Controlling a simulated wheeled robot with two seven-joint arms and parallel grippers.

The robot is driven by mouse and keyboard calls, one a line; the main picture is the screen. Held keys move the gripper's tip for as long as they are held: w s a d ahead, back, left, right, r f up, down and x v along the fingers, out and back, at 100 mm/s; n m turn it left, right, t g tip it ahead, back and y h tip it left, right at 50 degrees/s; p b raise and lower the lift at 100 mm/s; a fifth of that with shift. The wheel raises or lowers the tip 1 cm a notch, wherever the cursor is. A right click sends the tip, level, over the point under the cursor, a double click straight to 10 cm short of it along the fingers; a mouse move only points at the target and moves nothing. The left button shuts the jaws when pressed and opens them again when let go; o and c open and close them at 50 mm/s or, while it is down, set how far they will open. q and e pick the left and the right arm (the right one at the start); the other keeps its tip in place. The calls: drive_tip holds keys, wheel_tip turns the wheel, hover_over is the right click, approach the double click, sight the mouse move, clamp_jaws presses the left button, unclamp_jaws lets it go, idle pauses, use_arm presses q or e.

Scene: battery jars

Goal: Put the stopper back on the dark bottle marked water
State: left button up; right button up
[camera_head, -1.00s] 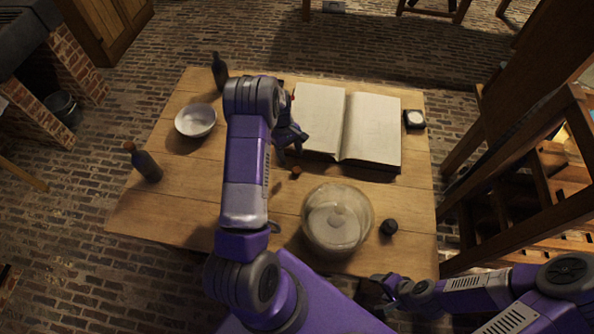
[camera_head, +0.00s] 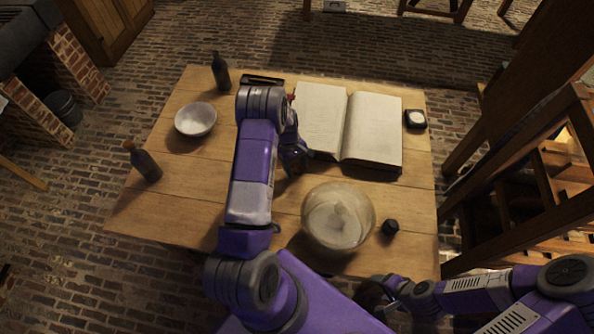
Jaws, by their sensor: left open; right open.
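A dark bottle (camera_head: 146,164) with a brown stopper in its neck stands at the table's left edge. Another dark bottle (camera_head: 221,74) stands at the back left, with no brown stopper showing in its neck. I cannot read a mark on either bottle. My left gripper (camera_head: 295,168) is open and low over the middle of the table, just left of the book's lower edge. It covers the spot of a small brown stopper, which I cannot make out clearly now. My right gripper (camera_head: 372,288) is open and empty beyond the table's front edge.
An open book (camera_head: 372,130) lies at the back right. A white bowl (camera_head: 196,119) is at left and a large glass jar (camera_head: 338,240) at the front. A small black object (camera_head: 390,227) and a dark square box (camera_head: 415,119) are at right. The left-front tabletop is clear.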

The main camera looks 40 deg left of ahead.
sight(296, 168)
use_arm(q)
clamp_jaws()
idle(0.4)
drive_tip(key=shift+r, duration=0.1)
wheel_tip(296, 168, up, 10)
drive_tip(key=p, duration=0.1)
idle(0.5)
